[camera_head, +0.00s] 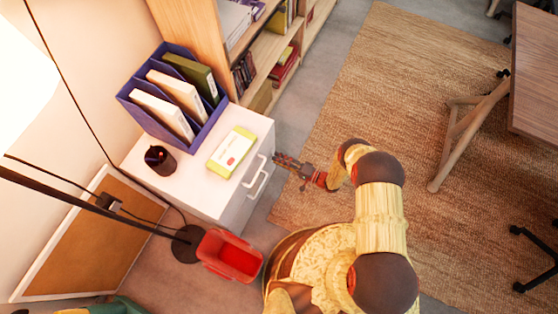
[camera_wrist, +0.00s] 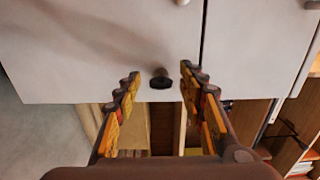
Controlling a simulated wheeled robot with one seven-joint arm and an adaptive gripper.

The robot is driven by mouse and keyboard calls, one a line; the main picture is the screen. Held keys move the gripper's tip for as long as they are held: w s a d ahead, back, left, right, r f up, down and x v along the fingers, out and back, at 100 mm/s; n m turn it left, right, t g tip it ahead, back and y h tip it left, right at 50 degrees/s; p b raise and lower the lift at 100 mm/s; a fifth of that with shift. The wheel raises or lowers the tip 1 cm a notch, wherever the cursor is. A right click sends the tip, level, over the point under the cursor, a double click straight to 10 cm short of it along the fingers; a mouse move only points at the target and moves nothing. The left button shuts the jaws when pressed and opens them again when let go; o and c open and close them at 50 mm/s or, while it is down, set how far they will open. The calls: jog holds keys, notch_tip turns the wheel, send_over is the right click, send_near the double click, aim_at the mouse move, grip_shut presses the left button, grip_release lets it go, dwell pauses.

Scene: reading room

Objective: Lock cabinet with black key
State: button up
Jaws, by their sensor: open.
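The white cabinet (camera_head: 200,188) stands left of my gripper in the head view, with pale handles (camera_head: 256,178) on its front. In the wrist view its pale front (camera_wrist: 90,50) fills the upper part, split by a dark vertical seam. A small dark piece (camera_wrist: 161,83), which looks like the black key, sticks out from the front near its edge. My gripper (camera_wrist: 160,76) is open, with one finger on each side of the dark piece and visible gaps between. In the head view my gripper (camera_head: 279,160) is close to the cabinet front; the key cannot be made out there.
On the cabinet top are a blue file holder (camera_head: 150,125) with binders, a dark pen cup (camera_head: 160,160) and a yellow-green box (camera_head: 231,151). A red bin (camera_head: 230,255) and a lamp base (camera_head: 187,243) stand on the floor nearby. A shelf (camera_head: 262,55) stands behind; a table (camera_head: 535,70) is right.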

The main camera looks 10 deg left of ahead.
jog(key=shift+d, duration=0.1)
jog(key=v, duration=1.2)
dwell(0.5)
